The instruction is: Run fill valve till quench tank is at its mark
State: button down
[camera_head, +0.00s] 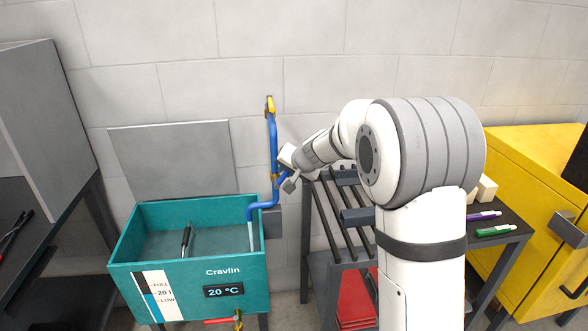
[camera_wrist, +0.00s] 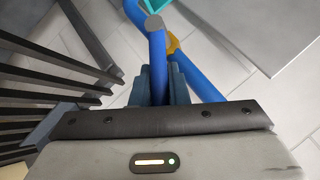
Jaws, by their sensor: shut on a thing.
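The teal quench tank (camera_head: 238,257) stands at the left. Its front has a white gauge strip (camera_head: 153,285) marked FULL, 20 l and LOW, with a blue band too small to read exactly, and a display (camera_head: 223,291) reading 20 °C. A blue fill pipe (camera_head: 273,145) runs down the wall to a spout over the tank's right rear; a thin pale stream (camera_head: 251,236) shows below it. My gripper (camera_head: 288,181) is at the pipe's right side. In the wrist view its fingers (camera_wrist: 160,85) are shut on the blue valve lever (camera_wrist: 157,55).
A dark slatted rack (camera_head: 335,225) stands right of the tank. A yellow cabinet (camera_head: 520,175) is farther right, behind a small shelf with pens (camera_head: 495,231). A red-handled tap (camera_head: 222,321) is low on the tank front. A dark rod (camera_head: 186,240) stands inside the tank.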

jog(key=shift+f, duration=0.1)
jog(key=c, duration=1.5)
grip_release()
jog(key=shift+o, duration=0.5)
jog(key=shift+r, duration=0.2)
